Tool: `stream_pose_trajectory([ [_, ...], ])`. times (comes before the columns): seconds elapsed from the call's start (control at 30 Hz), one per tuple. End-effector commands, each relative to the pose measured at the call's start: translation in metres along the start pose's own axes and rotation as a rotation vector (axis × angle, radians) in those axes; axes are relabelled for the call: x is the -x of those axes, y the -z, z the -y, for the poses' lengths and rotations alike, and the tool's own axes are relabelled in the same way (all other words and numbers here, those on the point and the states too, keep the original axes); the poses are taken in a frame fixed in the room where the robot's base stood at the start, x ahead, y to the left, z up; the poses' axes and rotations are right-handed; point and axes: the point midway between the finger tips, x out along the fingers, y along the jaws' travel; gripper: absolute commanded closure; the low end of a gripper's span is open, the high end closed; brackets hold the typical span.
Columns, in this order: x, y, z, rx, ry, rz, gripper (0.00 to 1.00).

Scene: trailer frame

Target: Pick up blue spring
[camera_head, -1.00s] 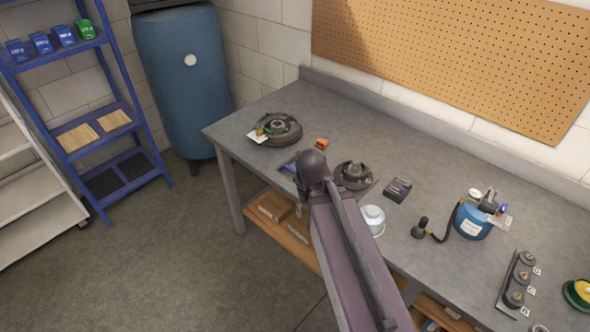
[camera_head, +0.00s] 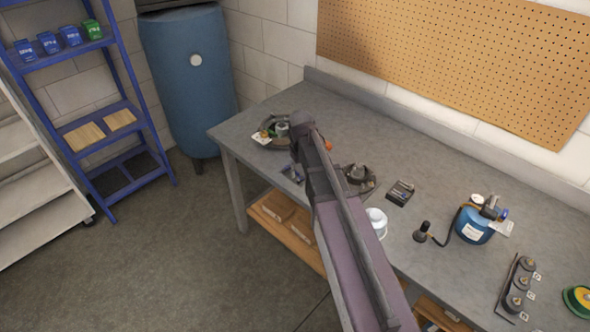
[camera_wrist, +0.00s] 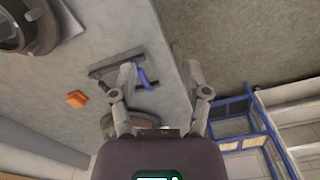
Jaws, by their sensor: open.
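The likely blue spring (camera_wrist: 145,77) is a small blue elongated piece lying by a dark flat frame on the grey bench, close to the bench edge in the wrist view. My left finger overlaps part of it there. My gripper (camera_wrist: 161,73) is open and empty, its fingers spread above the bench edge, with the blue piece nearer the left finger. Whether they touch cannot be told. In the head view, a small dark and blue item (camera_head: 292,174) lies at the bench's front edge, left of my arm. My fingers are hard to make out there.
A drum assembly (camera_head: 265,138) lies at the bench's far left and a second one (camera_head: 362,178) right of my arm. An orange block (camera_wrist: 77,99) lies near the frame. A white canister (camera_head: 376,222) and a blue tank (camera_head: 473,227) stand further right.

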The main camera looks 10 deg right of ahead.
Motion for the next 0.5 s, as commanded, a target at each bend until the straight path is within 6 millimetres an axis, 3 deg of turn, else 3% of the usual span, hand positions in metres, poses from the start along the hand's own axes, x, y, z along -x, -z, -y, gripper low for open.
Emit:
stream_pose_trajectory([
  [0.03, 0.006, 0.031, -0.009, 0.038, 0.0, 0.0, 0.39],
  [0.2, 0.014, 0.086, -0.026, 0.157, 0.0, 0.0, 0.39],
  [0.33, 0.018, 0.114, -0.034, 0.221, 0.001, 0.0, 0.39],
  [0.5, 0.019, 0.129, -0.038, 0.262, 0.001, 0.0, 0.39],
])
